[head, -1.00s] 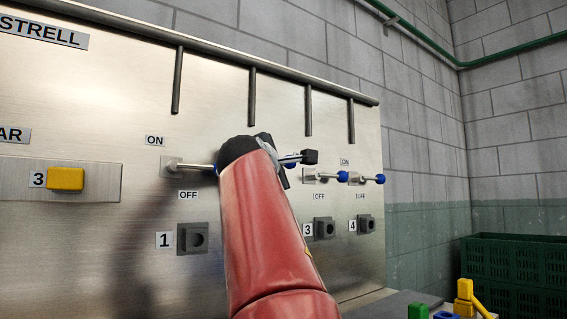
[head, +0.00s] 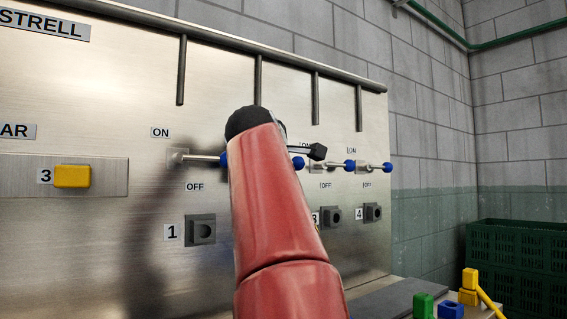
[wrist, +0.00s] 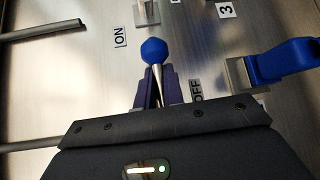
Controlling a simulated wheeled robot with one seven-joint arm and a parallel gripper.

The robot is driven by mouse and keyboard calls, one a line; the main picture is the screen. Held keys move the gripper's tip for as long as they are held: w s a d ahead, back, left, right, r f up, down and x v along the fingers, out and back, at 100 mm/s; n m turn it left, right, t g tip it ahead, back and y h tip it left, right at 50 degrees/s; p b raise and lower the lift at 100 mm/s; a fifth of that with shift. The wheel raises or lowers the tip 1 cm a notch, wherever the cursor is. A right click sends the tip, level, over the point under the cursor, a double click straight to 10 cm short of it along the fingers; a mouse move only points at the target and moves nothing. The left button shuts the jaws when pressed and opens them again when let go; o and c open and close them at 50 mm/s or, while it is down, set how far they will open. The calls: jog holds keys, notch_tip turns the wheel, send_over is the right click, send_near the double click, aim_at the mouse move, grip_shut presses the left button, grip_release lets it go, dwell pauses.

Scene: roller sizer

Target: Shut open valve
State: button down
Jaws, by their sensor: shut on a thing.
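A row of lever valves with blue knobs runs across the steel panel, with ON labels above and OFF below. In the wrist view, my gripper (wrist: 158,76) is shut on one valve lever (wrist: 157,70), its dark purple fingers on both sides of the shaft. The lever's blue knob (wrist: 154,50) sticks out past the fingertips, between the ON label (wrist: 120,36) and the OFF label (wrist: 197,90). In the head view my arm hides most of this valve; its blue knob (head: 298,162) shows beside the arm. The left valve (head: 200,158) and two right valves (head: 338,165) (head: 375,167) point sideways.
Below the valves are numbered sockets, such as socket 1 (head: 201,229) and socket 4 (head: 373,212). A blue plug (wrist: 280,60) sits in a socket close to my gripper. Bars hang above the valves. A green crate (head: 520,265) and coloured blocks (head: 470,280) are at lower right.

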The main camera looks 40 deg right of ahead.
jog(key=shift+f, duration=0.15)
jog(key=c, duration=1.5)
grip_release()
jog(key=b+v, duration=0.1)
jog(key=v, duration=0.7)
jog(key=shift+w, duration=0.1)
